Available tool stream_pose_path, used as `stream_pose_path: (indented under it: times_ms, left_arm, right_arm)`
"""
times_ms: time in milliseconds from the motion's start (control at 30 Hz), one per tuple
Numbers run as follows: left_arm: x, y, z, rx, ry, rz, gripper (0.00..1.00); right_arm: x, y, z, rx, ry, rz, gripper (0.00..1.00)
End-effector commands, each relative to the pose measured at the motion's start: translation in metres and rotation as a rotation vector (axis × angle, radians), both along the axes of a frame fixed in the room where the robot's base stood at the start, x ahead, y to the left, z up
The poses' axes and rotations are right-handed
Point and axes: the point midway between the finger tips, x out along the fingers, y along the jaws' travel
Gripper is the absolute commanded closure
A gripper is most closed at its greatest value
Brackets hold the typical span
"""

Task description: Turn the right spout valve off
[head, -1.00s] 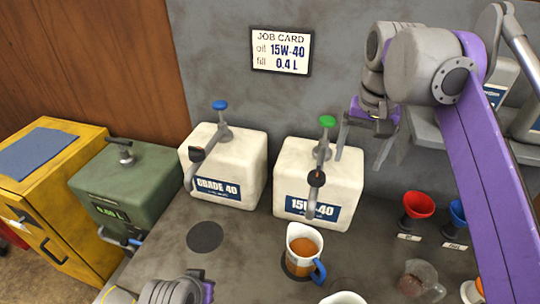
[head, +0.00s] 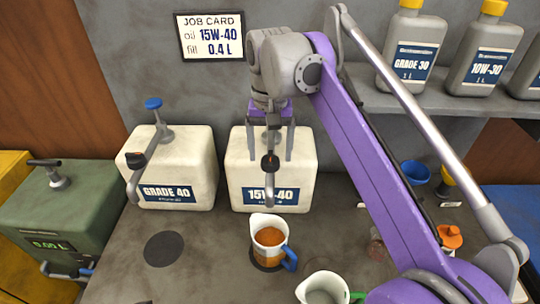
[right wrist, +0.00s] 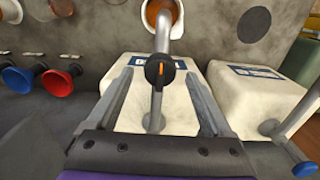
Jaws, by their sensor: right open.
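The white 15W-40 container (head: 300,170) stands against the wall, with a grey spout running down its front. The spout's valve (head: 270,165) is a dark round knob with an orange mark; it also shows in the right wrist view (right wrist: 158,70). My right gripper (head: 269,157) is open, its two fingers on either side of the spout and valve. The wrist view shows gaps between valve and fingers. A white jug (head: 257,222) with brown oil and a blue handle stands below the spout. My arm hides the container's green pump knob. My left gripper is not seen.
The GRADE 40 container (head: 200,165) with its spout stands close on the left, a green drum (head: 85,205) further left. A second jug (head: 312,290) is at the front. Bottles (head: 408,45) line the right shelf. A dark round pad (head: 163,249) lies clear.

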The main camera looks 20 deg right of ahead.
Motion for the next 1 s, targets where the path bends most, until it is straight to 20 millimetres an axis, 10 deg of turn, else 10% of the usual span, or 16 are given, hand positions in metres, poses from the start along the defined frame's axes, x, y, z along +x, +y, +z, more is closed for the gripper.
stream_pose_path:
  times_ms: [400, 867, 1000]
  left_arm:
    - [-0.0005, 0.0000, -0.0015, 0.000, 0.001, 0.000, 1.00]
    - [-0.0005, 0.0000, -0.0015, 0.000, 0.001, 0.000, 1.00]
    - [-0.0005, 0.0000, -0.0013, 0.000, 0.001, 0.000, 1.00]
  right_arm:
    - [-0.0001, -0.0002, -0.0089, 0.000, -0.001, 0.000, 0.16]
    - [-0.0002, -0.0001, -0.0088, 0.000, 0.000, 0.000, 0.98]
    - [-0.0002, -0.0001, -0.0087, 0.000, 0.000, 0.003, 1.00]
